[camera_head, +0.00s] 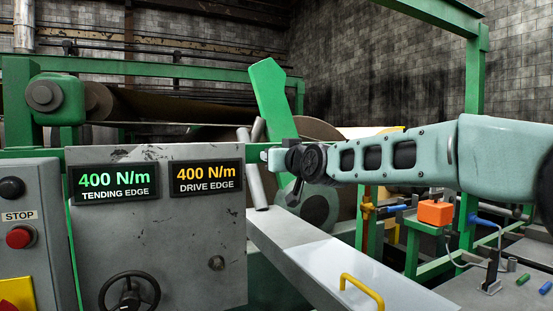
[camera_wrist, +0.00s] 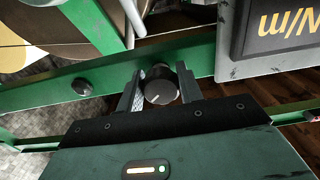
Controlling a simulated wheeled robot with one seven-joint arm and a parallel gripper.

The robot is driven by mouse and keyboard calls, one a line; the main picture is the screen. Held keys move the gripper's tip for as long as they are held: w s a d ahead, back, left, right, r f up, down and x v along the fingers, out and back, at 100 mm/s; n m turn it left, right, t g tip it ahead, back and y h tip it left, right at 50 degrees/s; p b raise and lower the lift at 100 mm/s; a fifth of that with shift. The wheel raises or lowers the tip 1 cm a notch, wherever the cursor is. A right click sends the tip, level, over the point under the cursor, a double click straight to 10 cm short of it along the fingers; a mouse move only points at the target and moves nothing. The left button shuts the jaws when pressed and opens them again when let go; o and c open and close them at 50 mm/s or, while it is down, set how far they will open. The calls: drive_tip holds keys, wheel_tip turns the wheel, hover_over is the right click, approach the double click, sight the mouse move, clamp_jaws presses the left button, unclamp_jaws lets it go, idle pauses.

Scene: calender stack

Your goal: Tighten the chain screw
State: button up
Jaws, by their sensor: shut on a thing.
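The chain screw shows in the wrist view as a round black knob (camera_wrist: 160,86) with a white pointer line, set at a green rail (camera_wrist: 105,76). My gripper (camera_wrist: 159,81) has a finger on each side of the knob and is shut on it. In the head view my gripper (camera_head: 270,156) reaches in from the right, beside the grey panel, and the knob cannot be made out there. The tending edge display (camera_head: 114,183) reads 400 N/m in green. The drive edge display (camera_head: 206,177) reads 400 N/m in amber.
A control box with a red stop button (camera_head: 20,236) and a handwheel (camera_head: 130,292) are at the left. A pale cover with a yellow handle (camera_head: 361,290) lies below my arm. An orange block (camera_head: 435,212) sits on a green stand at the right. A green plate (camera_head: 270,100) rises behind my gripper.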

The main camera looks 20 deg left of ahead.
drive_tip(key=m, duration=0.6)
drive_tip(key=shift+f, duration=0.15)
drive_tip(key=m, duration=0.6)
drive_tip(key=shift+s+a+m, duration=0.15)
drive_tip(key=shift+m, duration=0.25)
drive_tip(key=o, duration=1)
drive_tip(key=shift+r, duration=0.2)
